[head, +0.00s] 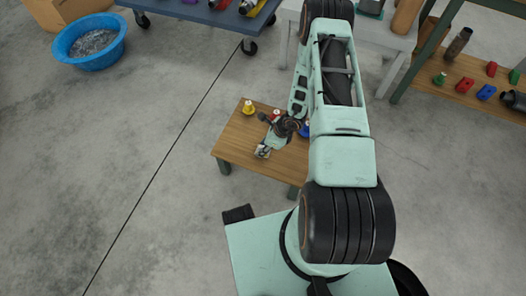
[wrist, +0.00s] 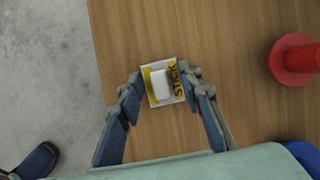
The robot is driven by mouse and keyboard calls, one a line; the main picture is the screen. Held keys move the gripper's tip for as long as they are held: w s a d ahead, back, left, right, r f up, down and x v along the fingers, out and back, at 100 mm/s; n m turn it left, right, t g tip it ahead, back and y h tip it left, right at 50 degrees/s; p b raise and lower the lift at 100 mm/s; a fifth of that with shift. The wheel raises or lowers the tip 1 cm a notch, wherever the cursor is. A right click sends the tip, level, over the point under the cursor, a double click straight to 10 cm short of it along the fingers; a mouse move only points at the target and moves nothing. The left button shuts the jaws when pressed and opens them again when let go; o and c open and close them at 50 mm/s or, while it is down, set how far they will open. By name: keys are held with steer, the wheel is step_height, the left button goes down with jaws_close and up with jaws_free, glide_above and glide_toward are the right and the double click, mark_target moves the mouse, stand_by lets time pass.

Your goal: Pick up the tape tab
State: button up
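The tape tab (wrist: 159,84) is a small flat packet with a white pad, yellow patches and the dark letters "STICK". In the wrist view it lies on the wooden table near its left edge. My gripper (wrist: 161,80) is open over the tab, with one finger on each side. The right fingertip is at the tab's right edge; I cannot tell if it touches. In the head view my gripper (head: 264,152) is low over the front left of the small table, and I cannot make out the tab there.
The small wooden table (head: 231,146) carries a yellow piece (head: 248,108), a red piece (head: 276,114) and a blue piece (head: 305,130) behind my gripper. A blue basin (head: 90,44) stands on the floor at the far left. A wooden shelf (head: 440,94) with several coloured parts stands at the right.

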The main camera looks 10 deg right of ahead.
steer(key=c, duration=0.8)
steer(key=shift+c, duration=0.2)
steer(key=shift+r, duration=0.1)
steer(key=shift+r, duration=0.25)
step_height(320, 180, up, 2)
steer(key=shift+r+p, duration=0.1)
steer(key=shift+p, duration=0.5)
steer(key=s+a+r+p, duration=0.1)
steer(key=s+a+r, duration=0.1)
steer(key=s+r, duration=0.3)
steer(key=s+a+r+p, duration=0.2)
steer(key=s+r, duration=0.3)
steer(key=s, duration=0.3)
steer(key=shift+a, duration=0.35)
